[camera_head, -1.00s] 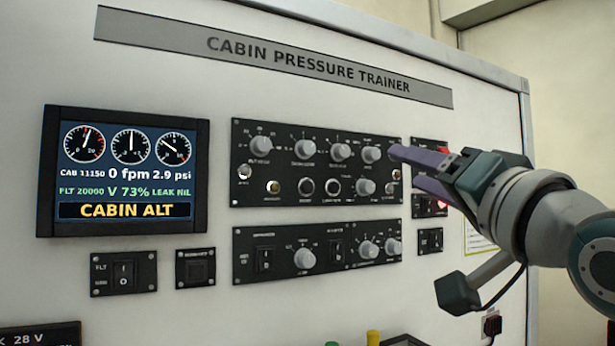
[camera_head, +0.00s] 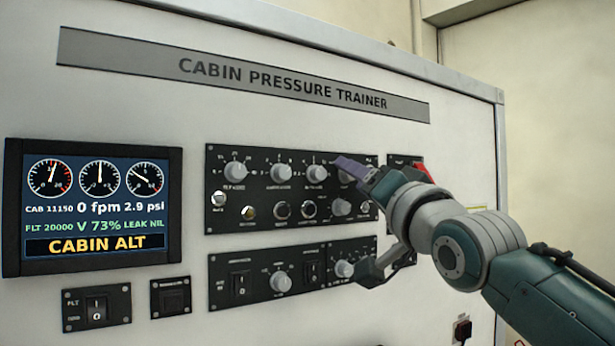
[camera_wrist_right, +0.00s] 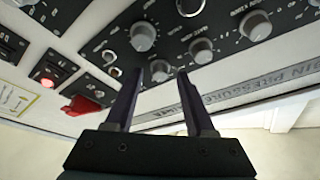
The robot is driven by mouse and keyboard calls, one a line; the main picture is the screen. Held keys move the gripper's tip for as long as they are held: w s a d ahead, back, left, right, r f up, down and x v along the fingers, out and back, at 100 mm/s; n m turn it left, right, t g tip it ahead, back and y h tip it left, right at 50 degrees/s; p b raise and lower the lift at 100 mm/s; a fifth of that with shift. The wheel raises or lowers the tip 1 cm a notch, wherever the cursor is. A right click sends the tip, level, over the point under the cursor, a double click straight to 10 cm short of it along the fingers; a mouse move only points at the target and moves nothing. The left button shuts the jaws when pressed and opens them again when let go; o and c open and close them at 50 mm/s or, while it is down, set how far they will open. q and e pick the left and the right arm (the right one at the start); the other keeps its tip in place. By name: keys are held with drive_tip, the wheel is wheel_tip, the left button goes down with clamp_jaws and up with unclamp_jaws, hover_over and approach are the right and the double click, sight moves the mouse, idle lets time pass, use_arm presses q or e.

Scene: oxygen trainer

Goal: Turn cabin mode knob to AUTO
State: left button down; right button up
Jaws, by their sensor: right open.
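The upper knob panel (camera_head: 212,186) carries several grey round knobs with labels too small to read, so I cannot tell by lettering which is the cabin mode knob. My right gripper (camera_head: 352,170) is open at its upper right end, its purple fingers partly covering the rightmost top-row knob (camera_head: 346,178). In the right wrist view that knob (camera_wrist_right: 160,70) appears between the tips of the open gripper (camera_wrist_right: 160,75); contact cannot be told. A larger knob (camera_wrist_right: 142,36) lies just beyond it. My left gripper is not in view.
The display (camera_head: 95,207) at left reads CABIN ALT. A red guarded switch (camera_wrist_right: 83,105) is beside the knobs. The wall above the panels is clear up to the title strip (camera_head: 130,62).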

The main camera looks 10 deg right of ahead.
drive_tip(key=shift+c, duration=0.3)
clamp_jaws()
idle(0.3)
